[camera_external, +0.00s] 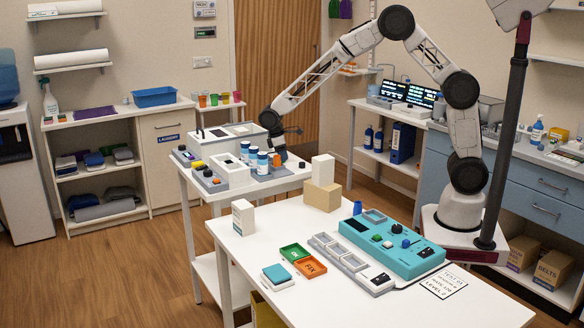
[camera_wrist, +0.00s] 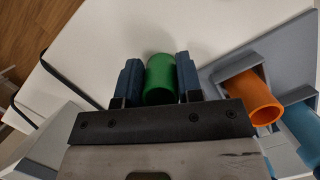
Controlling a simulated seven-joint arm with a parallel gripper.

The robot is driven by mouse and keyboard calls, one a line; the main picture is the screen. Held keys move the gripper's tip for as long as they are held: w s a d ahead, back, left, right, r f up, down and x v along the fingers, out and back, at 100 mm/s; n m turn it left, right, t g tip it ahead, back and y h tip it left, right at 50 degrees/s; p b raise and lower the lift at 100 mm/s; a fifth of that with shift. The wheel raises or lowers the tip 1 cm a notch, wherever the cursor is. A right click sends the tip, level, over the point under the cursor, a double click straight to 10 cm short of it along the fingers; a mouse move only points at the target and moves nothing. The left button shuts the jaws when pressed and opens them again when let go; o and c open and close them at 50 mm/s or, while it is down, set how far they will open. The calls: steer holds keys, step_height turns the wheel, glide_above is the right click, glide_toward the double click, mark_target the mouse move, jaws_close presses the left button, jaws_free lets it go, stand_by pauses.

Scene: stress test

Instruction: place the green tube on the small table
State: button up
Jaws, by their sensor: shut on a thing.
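My gripper (camera_wrist: 159,82) is shut on the green tube (camera_wrist: 160,72), with one dark blue finger on each side of it. In the wrist view a white tabletop lies beyond the tube; I cannot tell whether the tube touches it. In the external view my gripper (camera_external: 279,153) is low over the far right part of the small white table (camera_external: 297,183). The green tube cannot be made out there.
In the wrist view an orange tube (camera_wrist: 262,103) and a blue tube (camera_wrist: 302,122) sit in a grey rack (camera_wrist: 292,48) right of my gripper. A larger white table (camera_external: 330,285) stands in front.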

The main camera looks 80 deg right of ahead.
steer(key=o, duration=0.9)
steer(key=shift+o, duration=0.2)
steer(key=shift+r, duration=0.1)
steer(key=v, duration=1.2)
steer(key=shift+r, duration=0.1)
